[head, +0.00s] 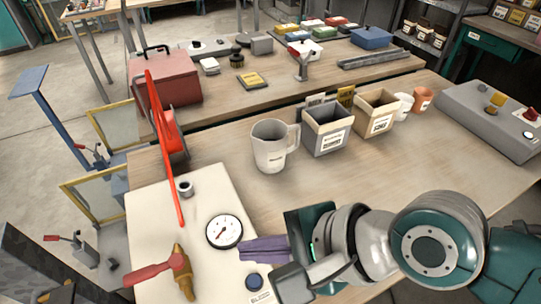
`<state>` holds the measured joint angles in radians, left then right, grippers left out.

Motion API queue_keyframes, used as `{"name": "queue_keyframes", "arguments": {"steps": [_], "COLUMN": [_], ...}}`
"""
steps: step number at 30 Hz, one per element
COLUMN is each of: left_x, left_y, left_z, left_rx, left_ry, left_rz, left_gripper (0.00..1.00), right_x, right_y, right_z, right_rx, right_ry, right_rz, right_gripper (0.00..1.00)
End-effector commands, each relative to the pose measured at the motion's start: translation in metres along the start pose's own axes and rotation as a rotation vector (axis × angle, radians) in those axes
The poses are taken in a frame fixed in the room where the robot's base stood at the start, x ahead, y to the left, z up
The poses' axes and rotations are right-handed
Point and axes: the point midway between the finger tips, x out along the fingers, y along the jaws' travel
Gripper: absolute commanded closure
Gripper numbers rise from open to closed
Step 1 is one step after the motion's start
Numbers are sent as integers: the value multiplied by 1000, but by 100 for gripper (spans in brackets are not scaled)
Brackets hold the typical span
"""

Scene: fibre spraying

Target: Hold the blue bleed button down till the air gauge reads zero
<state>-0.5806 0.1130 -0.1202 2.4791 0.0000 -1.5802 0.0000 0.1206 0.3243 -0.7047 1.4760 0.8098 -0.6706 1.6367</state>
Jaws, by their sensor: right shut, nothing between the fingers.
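The air gauge (224,231) is a round white dial with a black rim on the pale panel (215,190). Its needle shows, but the figures are too small to read. The blue bleed button (254,281) is on the panel's lower right, with a partly cut-off label below it. My right gripper (243,250) reaches in from the right with its purple fingers shut and empty. In the picture the fingertips are just right of the gauge and above the button; the button's top is uncovered. My left gripper is not in view.
A brass valve with a red handle (150,272) is left of the button. A pitcher (270,146) and grey bin (328,133) stand behind on the wooden bench.

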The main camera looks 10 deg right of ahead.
Motion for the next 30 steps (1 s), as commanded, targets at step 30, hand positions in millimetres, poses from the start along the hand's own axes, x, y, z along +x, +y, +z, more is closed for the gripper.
{"name": "queue_keyframes", "arguments": {"steps": [30], "left_x": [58], "left_y": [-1], "left_z": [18], "left_rx": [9], "left_ry": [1], "left_rz": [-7], "left_gripper": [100], "right_x": [40], "right_y": [27], "right_z": [-30], "right_rx": [42], "right_ry": [2], "right_rz": [-5], "right_gripper": [100]}}
